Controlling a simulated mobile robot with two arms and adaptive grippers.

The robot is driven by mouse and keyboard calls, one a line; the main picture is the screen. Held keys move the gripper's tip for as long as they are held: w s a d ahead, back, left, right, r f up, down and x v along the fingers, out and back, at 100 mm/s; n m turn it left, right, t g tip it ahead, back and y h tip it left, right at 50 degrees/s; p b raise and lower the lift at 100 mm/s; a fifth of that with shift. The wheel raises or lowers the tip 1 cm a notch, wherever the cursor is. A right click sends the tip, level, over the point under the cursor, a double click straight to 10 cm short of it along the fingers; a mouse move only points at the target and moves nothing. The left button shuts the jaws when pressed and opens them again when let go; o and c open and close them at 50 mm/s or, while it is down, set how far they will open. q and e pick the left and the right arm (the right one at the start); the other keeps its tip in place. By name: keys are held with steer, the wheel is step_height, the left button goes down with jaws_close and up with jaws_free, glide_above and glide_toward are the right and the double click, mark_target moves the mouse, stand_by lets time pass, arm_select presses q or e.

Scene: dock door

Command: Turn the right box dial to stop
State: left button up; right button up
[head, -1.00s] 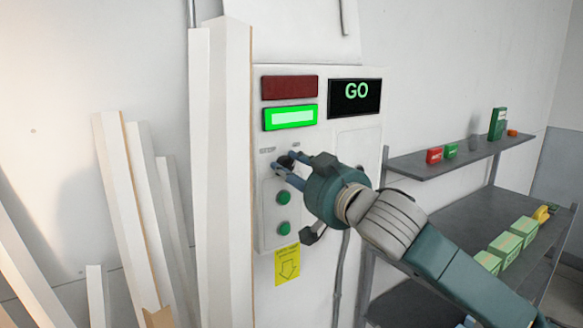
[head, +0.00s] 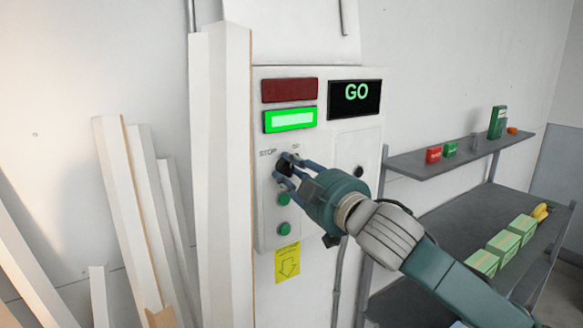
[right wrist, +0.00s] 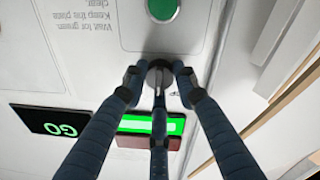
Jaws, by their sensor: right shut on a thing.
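The box dial (head: 285,164) is a small dark knob on the white control box (head: 262,235), below the labels STOP and GO. My right gripper (head: 284,169) is shut on the dial, its fingers on either side of it. The right wrist view shows the fingers around the round grey dial (right wrist: 159,74), with a light pointer line on it. The display (head: 355,97) reads GO in green. The green lamp (head: 290,119) is lit and the red lamp (head: 290,90) above it is dark. My left gripper is not in view.
White boards (head: 222,170) lean close on the left of the box. A grey shelf (head: 450,156) with small boxes stands on the right.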

steer(key=n, duration=0.2)
steer(key=r+n+p, duration=0.1)
steer(key=n, duration=0.2)
steer(key=shift+y+p, duration=0.3)
steer(key=shift+f+n+p, duration=0.1)
steer(key=shift+n+p, duration=0.6)
steer(key=shift+n, duration=1.3)
steer(key=shift+f, duration=0.1)
steer(key=o, duration=1.1)
steer(key=shift+c, duration=0.2)
steer(key=shift+o, duration=0.4)
steer(key=shift+s+a+f, duration=0.15)
steer(key=shift+f, duration=0.1)
